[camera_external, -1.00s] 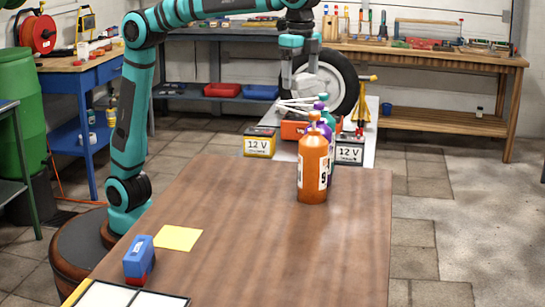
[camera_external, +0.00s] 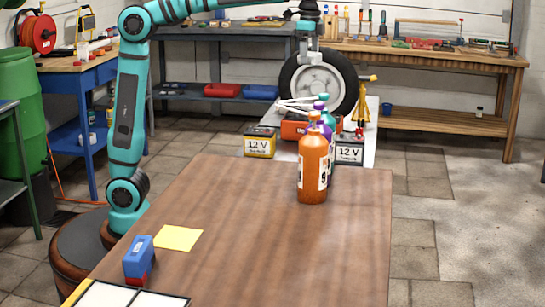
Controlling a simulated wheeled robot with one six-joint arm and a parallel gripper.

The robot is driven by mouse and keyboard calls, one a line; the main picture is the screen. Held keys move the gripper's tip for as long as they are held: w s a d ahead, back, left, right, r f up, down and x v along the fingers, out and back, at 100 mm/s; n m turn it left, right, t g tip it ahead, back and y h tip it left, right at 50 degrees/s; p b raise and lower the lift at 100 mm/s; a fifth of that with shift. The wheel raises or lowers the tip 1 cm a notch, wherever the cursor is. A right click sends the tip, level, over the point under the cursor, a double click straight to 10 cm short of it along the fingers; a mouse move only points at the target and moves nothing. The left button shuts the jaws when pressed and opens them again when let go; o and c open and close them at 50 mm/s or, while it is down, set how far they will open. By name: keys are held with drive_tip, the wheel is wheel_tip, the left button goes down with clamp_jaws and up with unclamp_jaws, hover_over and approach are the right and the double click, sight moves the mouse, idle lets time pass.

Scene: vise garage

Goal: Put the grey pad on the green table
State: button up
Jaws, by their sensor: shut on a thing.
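My gripper (camera_external: 314,46) is high at the back, in front of the spoked wheel (camera_external: 322,82) and the back benches. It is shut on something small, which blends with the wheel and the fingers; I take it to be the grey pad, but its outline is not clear. No grey pad shows clearly elsewhere. A green-framed table (camera_external: 8,106) is cut off by the left edge, far from my gripper. Only its corner and a leg show, and that part of its top looks bare.
A brown table (camera_external: 255,235) fills the front, with several bottles (camera_external: 313,170), a yellow sheet (camera_external: 179,238) and a blue-and-red block (camera_external: 139,262). A green barrel (camera_external: 28,95) stands beside the green-framed table.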

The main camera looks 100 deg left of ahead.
drive_tip(key=s+a+n, duration=0.1)
drive_tip(key=s+a, duration=0.3)
drive_tip(key=a, duration=0.4)
drive_tip(key=s+a+n, duration=0.1)
drive_tip(key=s+a, duration=0.4)
drive_tip(key=a, duration=0.3)
hover_over(290, 152)
wheel_tip(290, 152, down, 26)
drive_tip(key=shift+s+f, duration=0.1)
drive_tip(key=shift+f, duration=0.25)
drive_tip(key=shift+f, duration=5)
drive_tip(key=shift+f, duration=0.15)
drive_tip(key=o, duration=1)
drive_tip(key=shift+o, duration=0.2)
